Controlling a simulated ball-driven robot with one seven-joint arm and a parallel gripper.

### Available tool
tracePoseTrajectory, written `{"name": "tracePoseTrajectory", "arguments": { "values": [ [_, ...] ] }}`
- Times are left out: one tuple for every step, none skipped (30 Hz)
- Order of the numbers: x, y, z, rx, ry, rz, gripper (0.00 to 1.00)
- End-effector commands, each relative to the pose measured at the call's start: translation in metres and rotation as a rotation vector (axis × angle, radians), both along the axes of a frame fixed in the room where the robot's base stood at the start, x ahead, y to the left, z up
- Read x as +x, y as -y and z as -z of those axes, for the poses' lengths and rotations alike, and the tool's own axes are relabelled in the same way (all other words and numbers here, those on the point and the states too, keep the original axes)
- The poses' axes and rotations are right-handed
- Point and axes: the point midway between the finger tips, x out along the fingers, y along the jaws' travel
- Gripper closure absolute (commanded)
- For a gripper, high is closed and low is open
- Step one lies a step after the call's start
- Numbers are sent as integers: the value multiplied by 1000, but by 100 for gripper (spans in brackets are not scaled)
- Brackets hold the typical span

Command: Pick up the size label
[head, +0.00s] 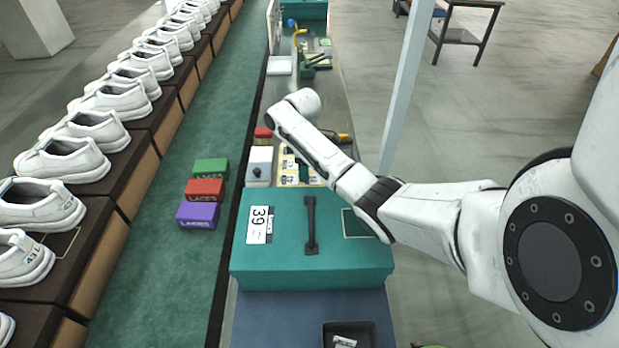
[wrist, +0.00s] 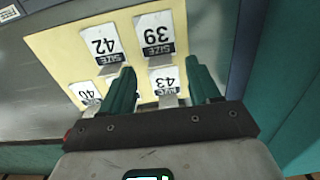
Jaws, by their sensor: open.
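In the wrist view, several white size labels stand on a pale yellow card (wrist: 68,52). They include the 42 label (wrist: 102,40), the 39 label (wrist: 155,33), the 43 label (wrist: 165,80) and a partly hidden one at lower left (wrist: 88,92). My gripper (wrist: 160,68) is open, its two green fingers reaching over the card on either side of the 43 label. I cannot tell whether they touch it. In the head view, the card (head: 290,167) lies behind the teal box, partly covered by my arm; my fingers are not clear there.
A closed teal shoe box (head: 270,262) with a 39 label (head: 259,225) and dark strap stands in front. Purple (head: 198,215), red (head: 205,190) and green (head: 210,169) boxes sit on the green belt at left. White shoes line the left side. A dark tray (head: 350,335) is nearest.

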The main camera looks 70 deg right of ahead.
Motion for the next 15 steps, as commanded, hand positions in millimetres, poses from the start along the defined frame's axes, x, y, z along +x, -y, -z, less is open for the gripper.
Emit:
{"name": "tracePoseTrajectory", "arguments": {
  "values": [
    [-1,0,8,1,-2,1,38],
    [-1,0,11,1,-3,1,38],
    [0,0,16,1,-1,1,38],
    [0,0,18,0,-1,1,38],
    [0,0,20,0,-1,1,38],
    [0,0,22,0,-1,1,38],
    [0,0,22,-1,0,1,38],
    [0,0,23,-1,0,1,38],
    [0,0,23,-1,0,1,38],
    [0,0,23,-1,0,1,38],
    [0,0,23,-1,0,1,38],
    [0,0,23,-1,0,0,38],
    [0,0,23,-1,0,1,38],
    [0,0,23,-1,0,0,40],
    [0,0,23,-1,0,0,44]
  ]
}}
